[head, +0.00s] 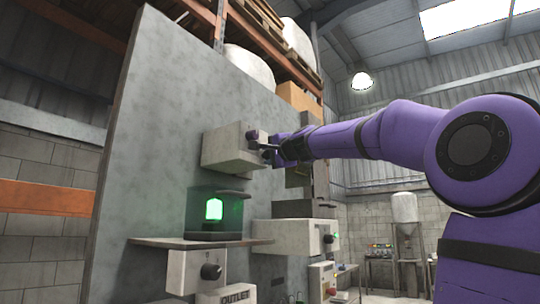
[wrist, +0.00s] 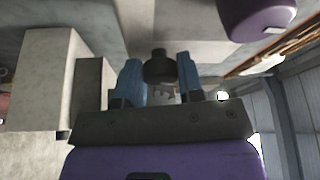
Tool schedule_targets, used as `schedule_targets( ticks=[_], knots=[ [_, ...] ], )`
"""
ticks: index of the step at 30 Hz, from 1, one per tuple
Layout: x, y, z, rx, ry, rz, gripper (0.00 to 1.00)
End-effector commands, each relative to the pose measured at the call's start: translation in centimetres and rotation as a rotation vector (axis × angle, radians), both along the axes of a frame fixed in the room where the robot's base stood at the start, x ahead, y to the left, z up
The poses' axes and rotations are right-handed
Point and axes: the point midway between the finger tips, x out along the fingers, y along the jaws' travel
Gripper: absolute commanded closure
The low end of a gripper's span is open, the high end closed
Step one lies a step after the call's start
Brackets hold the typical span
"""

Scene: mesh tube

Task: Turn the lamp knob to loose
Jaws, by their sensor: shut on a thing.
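My gripper (head: 268,148) is at the front of a pale grey box (head: 228,152) high on the grey panel. In the wrist view my gripper (wrist: 160,82) has its two blue fingers on either side of a dark round knob (wrist: 159,66), shut on it. The knob stands out from the box; in the head view my fingers partly cover it. No label shows on this box, so I cannot tell its setting. A green-lit lamp (head: 214,209) in a dark housing sits lower on the panel, above another box with a dark knob (head: 210,271).
A shelf (head: 150,243) juts out below the green lamp. Another pale box (head: 298,236) with a knob is at the right. Orange racking (head: 45,197) stands at the left. Open room lies right of the panel.

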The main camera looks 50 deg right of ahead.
Motion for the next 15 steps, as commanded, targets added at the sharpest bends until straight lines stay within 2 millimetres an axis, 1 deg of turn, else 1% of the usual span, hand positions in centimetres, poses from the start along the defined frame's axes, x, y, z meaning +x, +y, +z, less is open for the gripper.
schedule_targets(
  ticks=[3,15],
  knots=[
    [0.16,0.21,-0.27,-0.072,-0.004,0.01,0.89],
    [0.12,0.01,-0.49,-0.323,-0.023,0.008,0.89]
  ],
)
